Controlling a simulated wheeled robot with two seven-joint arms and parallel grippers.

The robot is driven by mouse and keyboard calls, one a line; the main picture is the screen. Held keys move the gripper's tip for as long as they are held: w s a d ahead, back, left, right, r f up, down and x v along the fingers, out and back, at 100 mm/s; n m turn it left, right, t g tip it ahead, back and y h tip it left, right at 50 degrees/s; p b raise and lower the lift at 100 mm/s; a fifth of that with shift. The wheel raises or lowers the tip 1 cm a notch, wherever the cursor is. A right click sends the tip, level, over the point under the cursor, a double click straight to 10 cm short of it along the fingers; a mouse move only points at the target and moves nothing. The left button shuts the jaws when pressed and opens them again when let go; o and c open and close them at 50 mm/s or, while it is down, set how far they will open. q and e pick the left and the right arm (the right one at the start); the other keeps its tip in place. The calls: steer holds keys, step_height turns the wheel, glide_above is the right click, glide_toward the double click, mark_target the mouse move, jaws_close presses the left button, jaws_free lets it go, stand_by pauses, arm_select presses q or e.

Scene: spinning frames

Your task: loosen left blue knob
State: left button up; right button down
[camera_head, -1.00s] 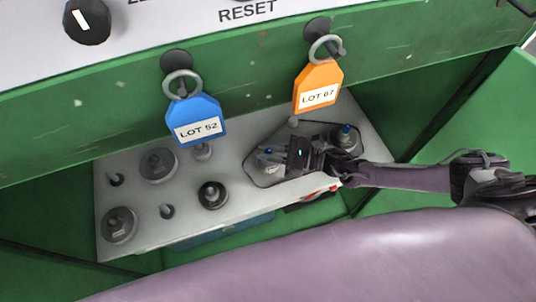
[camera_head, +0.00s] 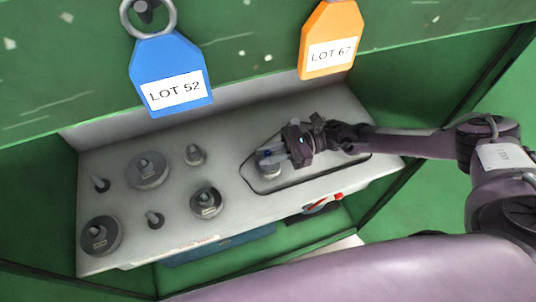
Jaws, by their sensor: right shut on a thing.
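The left blue knob (camera_head: 267,153) is a small blue-marked piece on a grey round base (camera_head: 268,169), at the left end of a black-outlined area on the grey panel. My right gripper (camera_head: 272,156) reaches in from the right and is shut on this knob, its fingers covering part of it. The right blue knob is hidden behind my right gripper and wrist. My left gripper is not in view.
Several grey and dark round pieces, such as a dark disc (camera_head: 207,202), stand on the panel's left part. A blue LOT 52 tag (camera_head: 172,75) and an orange LOT 67 tag (camera_head: 330,38) hang above. A red-marked part (camera_head: 322,204) sits at the panel's front edge.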

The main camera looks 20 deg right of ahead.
mark_target(268, 152)
steer(key=c, duration=1.4)
jaws_free()
steer(key=shift+o, duration=0.2)
steer(key=shift+r, duration=0.1)
step_height(268, 152, up, 20)
steer(key=b, duration=0.1)
